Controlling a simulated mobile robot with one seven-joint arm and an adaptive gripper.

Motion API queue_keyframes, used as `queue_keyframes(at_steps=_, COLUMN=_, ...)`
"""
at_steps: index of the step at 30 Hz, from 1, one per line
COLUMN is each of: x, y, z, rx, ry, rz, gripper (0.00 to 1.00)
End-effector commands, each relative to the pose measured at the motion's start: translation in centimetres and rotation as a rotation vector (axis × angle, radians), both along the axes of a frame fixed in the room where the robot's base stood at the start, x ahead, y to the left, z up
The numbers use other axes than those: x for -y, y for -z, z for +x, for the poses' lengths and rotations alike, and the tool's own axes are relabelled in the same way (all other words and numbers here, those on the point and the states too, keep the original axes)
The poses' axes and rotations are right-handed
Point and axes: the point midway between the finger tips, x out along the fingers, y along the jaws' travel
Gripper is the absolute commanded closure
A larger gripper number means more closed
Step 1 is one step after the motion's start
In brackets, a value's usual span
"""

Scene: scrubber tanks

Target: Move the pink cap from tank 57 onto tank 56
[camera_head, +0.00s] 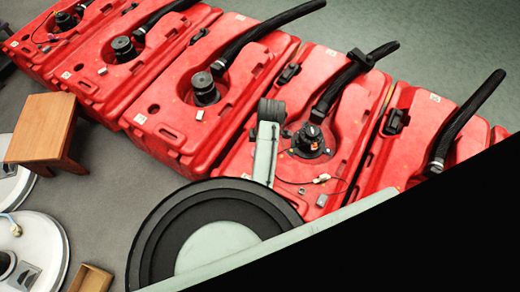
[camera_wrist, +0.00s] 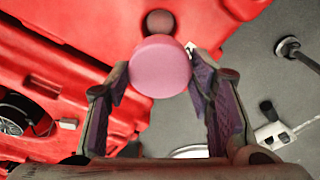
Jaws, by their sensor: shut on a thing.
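The pink cap (camera_wrist: 160,68) is a round disc seen face-on in the wrist view. It sits between the fingertips of my gripper (camera_wrist: 160,82), which is shut on it. The red tank bodies (camera_wrist: 60,70) lie beyond it at the left and top. A dark round fitting (camera_wrist: 158,22) shows just past the cap's upper edge; I cannot tell whether the two touch. In the head view a row of red tanks (camera_head: 230,105) runs across the floor. I cannot read the tank numbers. The cap and my gripper do not show there.
Each tank carries a black hose (camera_head: 265,32). A tank near the middle has an open-looking dark fitting (camera_head: 308,138) with a loose cable beside it. A wooden stool (camera_head: 42,118) and white round units (camera_head: 32,245) stand at the left. Grey floor (camera_head: 110,185) lies between them and the tanks.

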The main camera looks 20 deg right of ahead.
Motion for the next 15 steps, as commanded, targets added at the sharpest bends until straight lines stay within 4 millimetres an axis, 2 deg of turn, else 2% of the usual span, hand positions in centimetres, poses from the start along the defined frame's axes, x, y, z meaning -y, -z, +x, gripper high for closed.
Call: queue_keyframes(at_steps=15, x=-0.01, y=-0.7, z=-0.01, rx=0.0, ry=0.0, rz=0.0, gripper=0.71)
